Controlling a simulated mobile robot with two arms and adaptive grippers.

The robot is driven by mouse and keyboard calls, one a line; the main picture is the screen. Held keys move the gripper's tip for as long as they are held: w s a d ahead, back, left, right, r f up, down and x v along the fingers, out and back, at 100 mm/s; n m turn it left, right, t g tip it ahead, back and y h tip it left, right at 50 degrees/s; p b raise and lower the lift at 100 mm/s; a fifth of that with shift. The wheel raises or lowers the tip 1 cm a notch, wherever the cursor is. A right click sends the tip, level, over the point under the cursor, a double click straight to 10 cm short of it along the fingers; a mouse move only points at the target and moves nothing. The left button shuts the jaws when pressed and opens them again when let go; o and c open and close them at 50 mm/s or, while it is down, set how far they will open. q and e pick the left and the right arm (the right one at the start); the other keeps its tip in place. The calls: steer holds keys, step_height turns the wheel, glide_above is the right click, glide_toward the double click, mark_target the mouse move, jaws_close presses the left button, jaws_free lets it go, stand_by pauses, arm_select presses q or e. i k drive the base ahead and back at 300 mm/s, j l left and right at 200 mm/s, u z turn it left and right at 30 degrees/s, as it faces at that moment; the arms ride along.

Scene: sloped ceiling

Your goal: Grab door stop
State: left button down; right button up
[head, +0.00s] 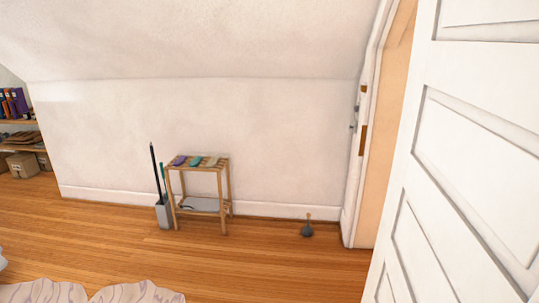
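A small dark grey object with a rounded base and a thin upright tan stem (307,230), which looks like the door stop, stands on the wooden floor right of centre. It is close to the baseboard and left of the door frame. Nothing touches it. Neither of my grippers is in the head view.
A small wooden table (199,168) with several coloured items on top stands against the wall. A grey bin (163,215) with long-handled items is beside it. A white panelled door (455,160) fills the right side. Pale patterned fabric (135,293) lies at lower left. The floor between is clear.

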mark_target(308, 231)
steer(key=i+j, duration=0.2)
steer(key=i, duration=0.25)
steer(key=i+j, duration=0.25)
steer(key=i, duration=0.25)
steer(key=i+j, duration=0.2)
steer(key=i, duration=0.25)
steer(key=i+l+z, duration=0.2)
steer(key=i, duration=0.55)
steer(key=i+j+z, duration=0.15)
steer(key=i, duration=0.6)
steer(key=i+j+z, duration=0.2)
steer(key=i, duration=0.6)
